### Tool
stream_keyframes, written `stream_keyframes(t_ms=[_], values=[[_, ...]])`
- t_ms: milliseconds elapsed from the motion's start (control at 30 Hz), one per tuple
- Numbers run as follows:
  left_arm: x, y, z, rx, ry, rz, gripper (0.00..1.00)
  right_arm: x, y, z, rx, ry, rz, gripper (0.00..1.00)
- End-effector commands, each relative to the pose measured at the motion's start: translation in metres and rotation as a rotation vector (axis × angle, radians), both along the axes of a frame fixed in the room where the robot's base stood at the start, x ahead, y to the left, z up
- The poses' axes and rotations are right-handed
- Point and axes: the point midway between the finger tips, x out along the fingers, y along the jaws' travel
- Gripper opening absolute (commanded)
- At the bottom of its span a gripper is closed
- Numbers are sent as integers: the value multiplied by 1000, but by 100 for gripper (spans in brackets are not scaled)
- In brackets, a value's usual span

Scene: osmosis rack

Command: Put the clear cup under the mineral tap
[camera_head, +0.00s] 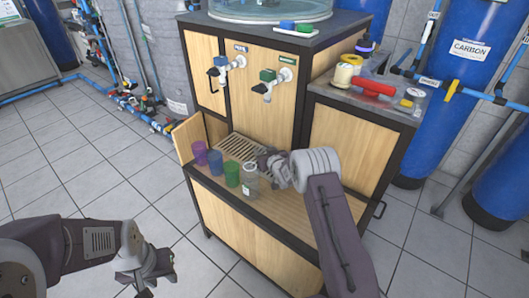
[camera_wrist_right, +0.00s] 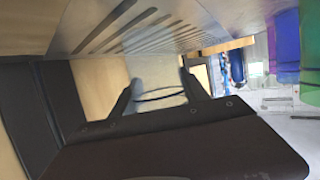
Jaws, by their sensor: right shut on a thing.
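The clear cup (camera_head: 250,184) stands at the right end of a row of cups on the wooden shelf. My right gripper (camera_head: 268,168) is at its right side, shut on it. In the right wrist view the clear cup's rim (camera_wrist_right: 160,97) shows between the two fingers (camera_wrist_right: 158,92). Two taps are on the panel above: one with a blue handle (camera_head: 222,62) on the left, one with a green handle (camera_head: 268,76) on the right. Each has a small label above, too small to read surely. My left gripper (camera_head: 150,268) hangs over the floor, away from the cabinet.
Purple (camera_head: 200,153), blue (camera_head: 215,162) and green (camera_head: 232,175) cups stand left of the clear cup. A slotted drain grate (camera_head: 238,147) lies behind them, below the taps. The right side counter (camera_head: 395,108) holds jars and a red item. Tiled floor surrounds the cabinet.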

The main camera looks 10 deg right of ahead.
Motion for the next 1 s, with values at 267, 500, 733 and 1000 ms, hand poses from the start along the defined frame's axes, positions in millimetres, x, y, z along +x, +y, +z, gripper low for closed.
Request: stream_keyframes(t_ms=[267, 500, 733, 1000], values=[[0, 0, -1, 0, 0, 0, 36, 0, 0, -1, 0, 0, 0, 75], [0, 0, 5, 0, 0, 0, 36, -3, 0, 6, 0, 1, 0, 75], [0, 0, 19, 0, 0, 0, 36, -43, -4, 22, 0, 3, -1, 75], [0, 0, 9, 0, -1, 0, 36, -93, -9, 31, 0, -3, -1, 75]])
